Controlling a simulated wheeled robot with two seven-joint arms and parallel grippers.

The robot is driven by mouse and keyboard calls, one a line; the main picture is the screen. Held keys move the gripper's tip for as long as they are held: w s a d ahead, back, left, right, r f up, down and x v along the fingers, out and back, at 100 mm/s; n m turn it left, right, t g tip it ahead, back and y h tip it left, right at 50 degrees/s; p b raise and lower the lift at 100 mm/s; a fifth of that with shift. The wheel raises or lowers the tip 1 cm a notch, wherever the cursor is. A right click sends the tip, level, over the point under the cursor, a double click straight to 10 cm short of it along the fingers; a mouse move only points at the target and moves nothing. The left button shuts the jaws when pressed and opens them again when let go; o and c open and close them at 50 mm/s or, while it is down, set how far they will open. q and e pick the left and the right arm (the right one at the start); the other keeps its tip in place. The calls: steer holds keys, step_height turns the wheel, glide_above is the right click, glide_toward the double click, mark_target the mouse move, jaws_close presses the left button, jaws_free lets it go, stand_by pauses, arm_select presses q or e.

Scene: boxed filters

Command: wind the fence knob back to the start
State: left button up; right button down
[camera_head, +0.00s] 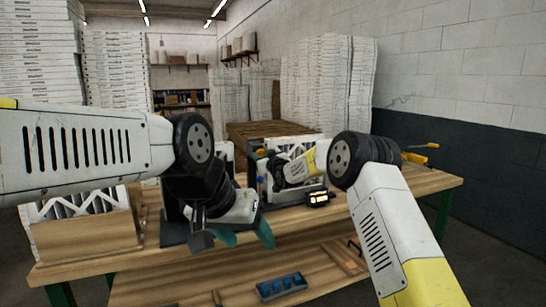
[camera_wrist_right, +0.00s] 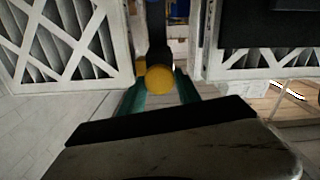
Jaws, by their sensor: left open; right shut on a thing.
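The fence knob (camera_wrist_right: 159,79) is a yellow ball on a dark stem, seen in the right wrist view. My right gripper (camera_wrist_right: 161,90) is shut on it, with a teal finger at each side. In the head view my right wrist reaches left over the bench to the boxed filter, and its fingertips and the knob cannot be made out there. My left gripper (camera_head: 245,235) is open and empty, its teal fingers pointing down near the bench's front edge, apart from the knob.
The wooden workbench (camera_head: 420,186) has a framed filter (camera_head: 88,203) at its left end. A small display (camera_head: 318,199) stands by the right wrist. A blue tray (camera_head: 282,286) lies on the lower shelf. Tall stacks of boxes (camera_head: 330,80) stand behind.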

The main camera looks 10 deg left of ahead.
steer(key=shift+f+n, duration=0.15)
steer(key=shift+n, duration=2.3)
steer(key=shift+f+n, duration=0.15)
steer(key=shift+n, duration=2.3)
steer(key=c, duration=0.9)
jaws_free()
steer(key=shift+o, duration=0.2)
steer(key=shift+r, duration=0.1)
steer(key=shift+s, duration=0.1)
steer(key=v, duration=0.7)
steer(key=shift+s+d, duration=0.2)
steer(key=shift+s, duration=0.1)
